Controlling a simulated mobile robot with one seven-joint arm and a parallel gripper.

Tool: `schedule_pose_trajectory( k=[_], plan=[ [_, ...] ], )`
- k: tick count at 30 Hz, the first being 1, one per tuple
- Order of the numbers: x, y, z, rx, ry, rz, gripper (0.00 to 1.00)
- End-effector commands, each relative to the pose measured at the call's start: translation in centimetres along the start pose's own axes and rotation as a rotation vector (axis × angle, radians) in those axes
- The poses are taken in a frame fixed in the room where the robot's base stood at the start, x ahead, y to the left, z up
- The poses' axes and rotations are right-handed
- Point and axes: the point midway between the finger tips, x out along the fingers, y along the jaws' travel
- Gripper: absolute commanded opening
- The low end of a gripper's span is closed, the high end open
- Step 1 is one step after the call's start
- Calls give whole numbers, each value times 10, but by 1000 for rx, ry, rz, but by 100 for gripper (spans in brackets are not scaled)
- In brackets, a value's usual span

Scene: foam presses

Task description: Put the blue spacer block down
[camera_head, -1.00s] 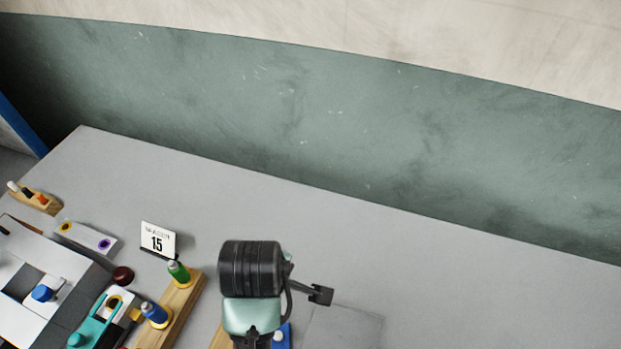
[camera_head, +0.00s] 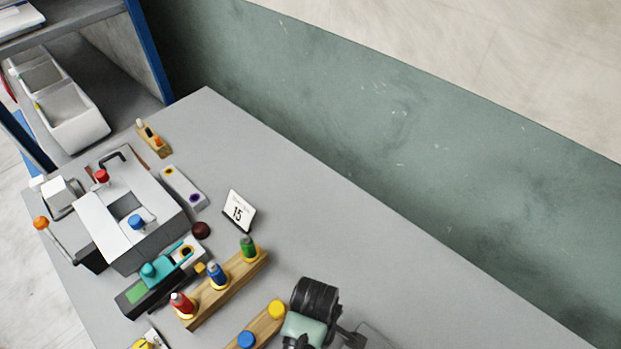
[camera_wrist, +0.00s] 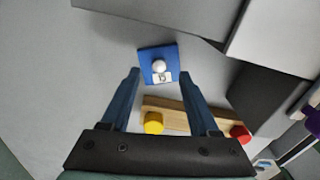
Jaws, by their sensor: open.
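The blue spacer block (camera_wrist: 148,66) shows in the wrist view as a flat blue square with a white knob and a small white label on top. It appears to lie on the grey table. My gripper (camera_wrist: 159,73) is open, with one finger on each side of the block's near part in the picture. I cannot tell whether either finger touches it. In the head view my wrist is at the bottom, and the block and fingertips are hidden.
A wooden bar with yellow and red knobs (camera_wrist: 180,117) lies close to the fingers. In the head view, a rack of coloured bottles (camera_head: 226,290), a card marked 15 (camera_head: 238,211) and a white press (camera_head: 130,215) stand to the left. The table (camera_head: 400,260) is clear behind my arm.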

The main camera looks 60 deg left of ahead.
Motion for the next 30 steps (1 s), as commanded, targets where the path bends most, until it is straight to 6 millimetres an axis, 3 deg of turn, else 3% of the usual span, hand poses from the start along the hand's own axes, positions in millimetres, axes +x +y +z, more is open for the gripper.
schedule_pose_trajectory(
  k=[7,17,27,30],
  plan=[
    [28,0,0,1,0,-1,62],
    [33,0,0,1,1,1,60],
    [33,0,0,1,1,1,0],
    [33,0,0,1,1,1,0]
  ],
)
